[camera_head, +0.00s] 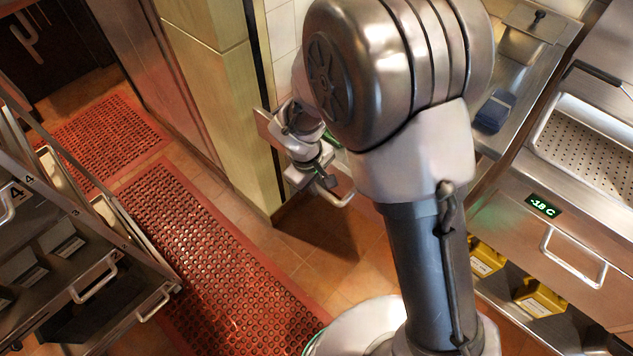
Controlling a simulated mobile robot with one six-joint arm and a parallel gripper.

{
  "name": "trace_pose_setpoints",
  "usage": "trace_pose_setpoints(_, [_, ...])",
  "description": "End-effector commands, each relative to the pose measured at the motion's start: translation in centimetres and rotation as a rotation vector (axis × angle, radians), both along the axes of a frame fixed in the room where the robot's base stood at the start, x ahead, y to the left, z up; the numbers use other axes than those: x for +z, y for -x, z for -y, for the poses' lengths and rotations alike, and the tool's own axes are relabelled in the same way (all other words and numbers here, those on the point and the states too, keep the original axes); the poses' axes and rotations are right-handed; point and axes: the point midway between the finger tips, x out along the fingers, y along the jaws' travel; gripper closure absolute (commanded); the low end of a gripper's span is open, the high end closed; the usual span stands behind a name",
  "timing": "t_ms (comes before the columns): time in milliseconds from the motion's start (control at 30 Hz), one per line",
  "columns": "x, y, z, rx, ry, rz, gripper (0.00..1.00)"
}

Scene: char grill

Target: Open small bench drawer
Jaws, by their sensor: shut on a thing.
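My gripper (316,172) is near the middle of the view, beyond the big grey links of my arm. It is shut on a curved metal drawer handle (340,200), whose lower bend shows just below and to the right of the fingers. The exact contact is small and partly covered by the gripper. The small bench drawer's front is mostly hidden behind my arm, so I cannot tell how far it stands out.
A tan pillar (240,110) stands close left of the gripper. Red floor mats (200,240) lie on the tiles. Drawers with handles (95,285) stand at left. A steel counter (520,175) with a drawer handle (572,262) and yellow boxes (485,258) is at right.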

Motion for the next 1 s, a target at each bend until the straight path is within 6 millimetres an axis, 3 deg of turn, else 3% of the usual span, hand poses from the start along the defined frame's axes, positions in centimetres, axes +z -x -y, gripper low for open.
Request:
trace_pose_setpoints(67, [0.0, -0.1, 0.0, 0.001, -0.001, 0.002, 1.00])
trace_pose_setpoints(100, [0.0, -0.1, 0.0, 0.001, -0.001, 0.002, 0.80])
trace_pose_setpoints(200, [0.0, -0.1, 0.0, 0.001, -0.001, 0.002, 0.62])
trace_pose_setpoints(567, [0.7, 0.0, -0.1, 0.000, -0.001, 0.002, 0.62])
trace_pose_setpoints(667, [2.7, 0.3, -0.3, 0.001, -0.002, 0.003, 0.62])
trace_pose_setpoints(1000, [13.5, 1.9, -1.6, 0.001, -0.002, 0.004, 0.62])
